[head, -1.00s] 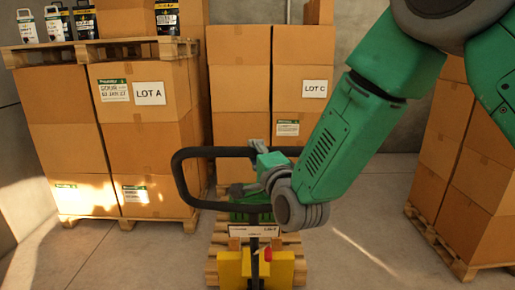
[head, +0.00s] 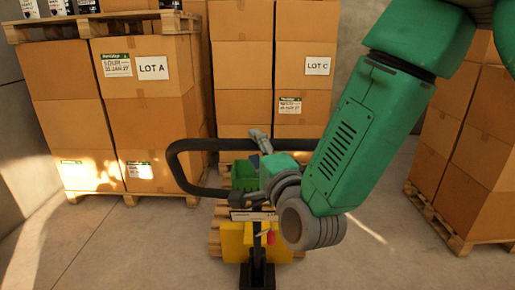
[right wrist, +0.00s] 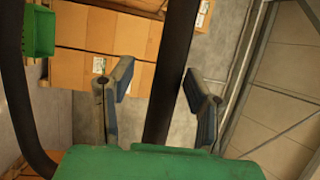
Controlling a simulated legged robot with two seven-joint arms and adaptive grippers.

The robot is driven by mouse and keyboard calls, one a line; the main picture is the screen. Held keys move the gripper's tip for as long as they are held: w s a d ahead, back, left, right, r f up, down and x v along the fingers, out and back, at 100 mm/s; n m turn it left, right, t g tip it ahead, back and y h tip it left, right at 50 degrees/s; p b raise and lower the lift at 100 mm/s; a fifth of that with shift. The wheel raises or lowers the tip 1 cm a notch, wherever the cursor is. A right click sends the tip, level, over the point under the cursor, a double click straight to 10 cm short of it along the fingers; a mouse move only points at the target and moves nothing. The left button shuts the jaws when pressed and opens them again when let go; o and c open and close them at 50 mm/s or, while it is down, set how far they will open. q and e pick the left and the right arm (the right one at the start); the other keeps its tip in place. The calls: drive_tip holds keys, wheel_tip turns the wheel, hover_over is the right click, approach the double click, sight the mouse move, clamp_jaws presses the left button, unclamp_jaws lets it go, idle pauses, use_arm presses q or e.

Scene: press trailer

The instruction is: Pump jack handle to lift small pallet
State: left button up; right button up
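The jack handle (head: 178,150) is a black loop on an upright shaft in front of me. The yellow jack body (head: 234,240) is at its foot. The small wooden pallet (head: 215,243) lies behind it, partly hidden, with a green crate (head: 243,176) above it. My right gripper (head: 258,138) is at the handle's far bar. In the right wrist view its fingers (right wrist: 160,95) are spread, one on each side of a black handle bar (right wrist: 173,75). The bar lies nearer the right finger, with a gap at the left one. My left gripper is out of view.
Stacked cartons on a pallet (head: 132,200) marked LOT A stand at the back left. LOT C cartons (head: 306,100) stand behind the jack. More cartons on a pallet (head: 432,222) stand at the right. The concrete floor (head: 110,245) at front left is clear.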

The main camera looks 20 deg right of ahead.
drive_tip(key=shift+a+r, duration=0.1)
drive_tip(key=s+f, duration=0.1)
drive_tip(key=s, duration=0.6)
drive_tip(key=shift+d, duration=0.4)
drive_tip(key=shift+s, duration=0.1)
